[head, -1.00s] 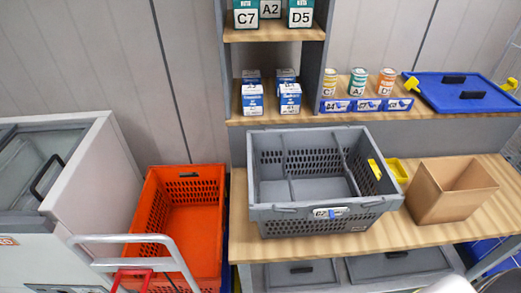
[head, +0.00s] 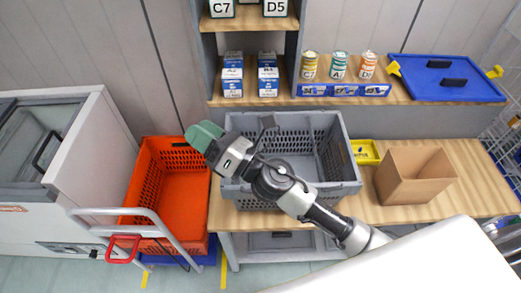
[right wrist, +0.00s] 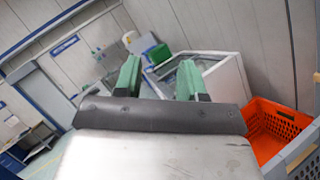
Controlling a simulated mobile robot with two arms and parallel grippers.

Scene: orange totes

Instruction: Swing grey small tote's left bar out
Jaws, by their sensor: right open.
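The grey small tote (head: 344,156) stands on the wooden bench in the head view. My right arm crosses over its front and left part. The tote's left bar cannot be made out behind the arm. My right gripper (head: 202,134), with green fingers, is beyond the tote's left side, apart from it and pointing left. In the right wrist view the right gripper's fingers (right wrist: 159,76) stand apart with nothing between them. My left gripper is not in view.
An orange tote (head: 185,205) stands low, left of the bench, near a metal-railed cart (head: 150,213). An open cardboard box (head: 410,185) and a yellow bin (head: 367,151) stand right of the grey tote. Shelves with cans and cartons (head: 232,75) rise behind.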

